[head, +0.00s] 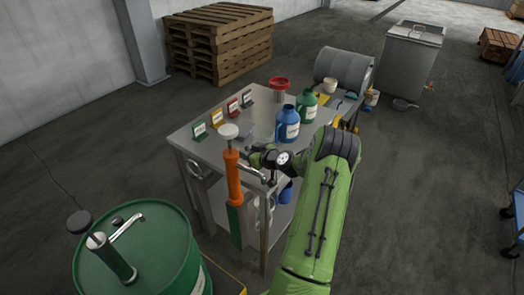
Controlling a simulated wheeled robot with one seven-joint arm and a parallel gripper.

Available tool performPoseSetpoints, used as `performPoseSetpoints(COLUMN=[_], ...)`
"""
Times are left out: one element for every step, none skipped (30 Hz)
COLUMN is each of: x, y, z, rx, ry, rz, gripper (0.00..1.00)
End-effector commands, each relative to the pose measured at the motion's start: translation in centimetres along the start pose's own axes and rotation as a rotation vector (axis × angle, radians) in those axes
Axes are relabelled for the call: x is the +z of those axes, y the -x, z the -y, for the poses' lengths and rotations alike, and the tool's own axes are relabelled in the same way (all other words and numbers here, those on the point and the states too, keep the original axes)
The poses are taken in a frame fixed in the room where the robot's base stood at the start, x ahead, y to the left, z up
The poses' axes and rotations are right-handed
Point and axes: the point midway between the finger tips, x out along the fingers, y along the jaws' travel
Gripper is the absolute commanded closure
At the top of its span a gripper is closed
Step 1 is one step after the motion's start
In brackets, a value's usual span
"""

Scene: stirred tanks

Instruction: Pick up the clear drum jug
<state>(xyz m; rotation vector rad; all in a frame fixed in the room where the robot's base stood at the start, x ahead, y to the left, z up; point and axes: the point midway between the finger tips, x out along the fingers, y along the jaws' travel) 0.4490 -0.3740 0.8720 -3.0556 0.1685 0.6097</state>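My gripper (257,149) is low over the near side of the metal table (188,138), at the end of my green arm. Its fingers are small and dark here, and I cannot tell whether they are open or what is between them. A faint greyish, see-through shape (245,131) lies just beyond the gripper; it may be the clear drum jug, but its outline is too weak to be sure. A blue jug (288,124) and a green jug (307,106) stand upright to the right of the gripper.
An orange hand pump (233,178) with a white top stands close left of my gripper. Small label cards (216,117) line the table's left part. A red funnel (279,87) stands at the back. A green drum (150,250) is at front left.

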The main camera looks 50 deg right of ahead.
Motion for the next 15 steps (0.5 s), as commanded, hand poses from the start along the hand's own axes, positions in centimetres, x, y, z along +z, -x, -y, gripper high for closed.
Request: performPoseSetpoints(x=[0.00,0.00,0.00,0.00,-0.01,-0.01,-0.02,-0.02,-0.02,-0.02,-0.02,-0.02,-0.02,-0.02,-0.02], y=[-0.63,-0.84,-0.97,-0.99,-0.98,-0.95,-0.94,-0.93,-0.92,-0.92,-0.91,-0.91,-0.90,-0.90,-0.89], z=[0.05,0.03,0.01,0.00,-0.01,-0.01,-0.01,-0.01,-0.01,-0.01,-0.01,-0.01,-0.01,-0.01,-0.01], rx=[-0.001,-0.001,0.000,0.001,0.001,0.001,0.001,0.001,0.001,0.001,0.001,0.001,0.001,0.001,0.001], ry=[0.000,0.000,-0.001,-0.001,-0.002,-0.001,-0.001,-0.001,-0.001,-0.001,-0.001,-0.001,-0.001,-0.001,-0.001], rz=[-0.002,-0.001,-0.001,0.000,0.000,0.000,0.000,0.000,0.000,0.000,0.000,0.000,0.000,0.000,0.000], gripper=[0.75,0.75,0.75,0.75,0.75,0.75,0.75,0.75,0.79,0.84,0.89,0.95,0.99,1.00,1.00])
